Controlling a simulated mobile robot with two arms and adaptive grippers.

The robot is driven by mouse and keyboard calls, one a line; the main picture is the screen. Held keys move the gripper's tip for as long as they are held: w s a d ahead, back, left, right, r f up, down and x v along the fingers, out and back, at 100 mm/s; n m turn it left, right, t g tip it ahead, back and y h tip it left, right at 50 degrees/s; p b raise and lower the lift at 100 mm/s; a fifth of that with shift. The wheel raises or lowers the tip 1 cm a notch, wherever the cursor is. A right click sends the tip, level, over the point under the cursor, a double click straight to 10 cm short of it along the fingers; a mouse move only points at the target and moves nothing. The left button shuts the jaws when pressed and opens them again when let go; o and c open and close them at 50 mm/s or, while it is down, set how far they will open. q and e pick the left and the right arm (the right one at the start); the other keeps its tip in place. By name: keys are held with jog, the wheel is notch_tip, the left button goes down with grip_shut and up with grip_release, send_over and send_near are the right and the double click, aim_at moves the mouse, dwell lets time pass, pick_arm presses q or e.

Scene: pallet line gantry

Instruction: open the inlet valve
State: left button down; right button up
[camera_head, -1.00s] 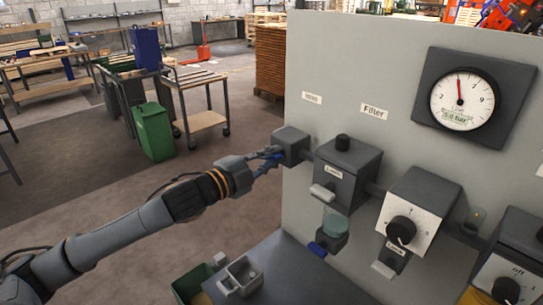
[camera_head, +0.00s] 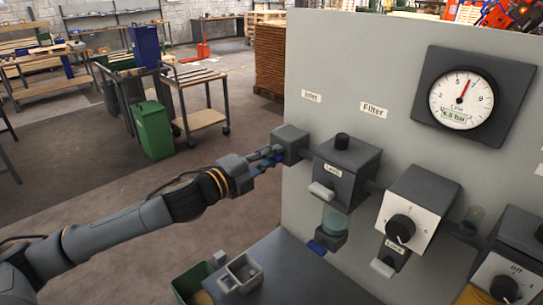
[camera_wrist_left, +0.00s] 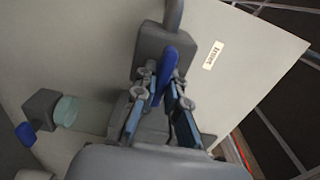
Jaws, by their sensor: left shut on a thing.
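The inlet valve is a grey block (camera_head: 289,145) at the left edge of the panel, under a small "Inlet" label (camera_head: 311,96). It also shows in the left wrist view (camera_wrist_left: 163,50), with a blue lever (camera_wrist_left: 166,72) on its front. My left gripper (camera_head: 268,157) is at the valve; in the left wrist view its fingers (camera_wrist_left: 160,98) stand on both sides of the blue lever and are shut on it. In the head view the lever is mostly hidden by the fingers. My right gripper is not in view.
The gauge (camera_head: 461,98) reads about 6.5 bar. The filter unit (camera_head: 346,170) with a clear bowl and a regulator with a black knob (camera_head: 401,229) stand right of the valve. A grey shelf (camera_head: 300,275) with a green bin (camera_head: 190,283) lies below. A cart (camera_head: 203,107) stands behind.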

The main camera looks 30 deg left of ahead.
pick_arm(q)
jog(key=c, duration=1.4)
grip_release()
jog(key=shift+s, duration=0.1)
jog(key=shift+v, duration=5.95)
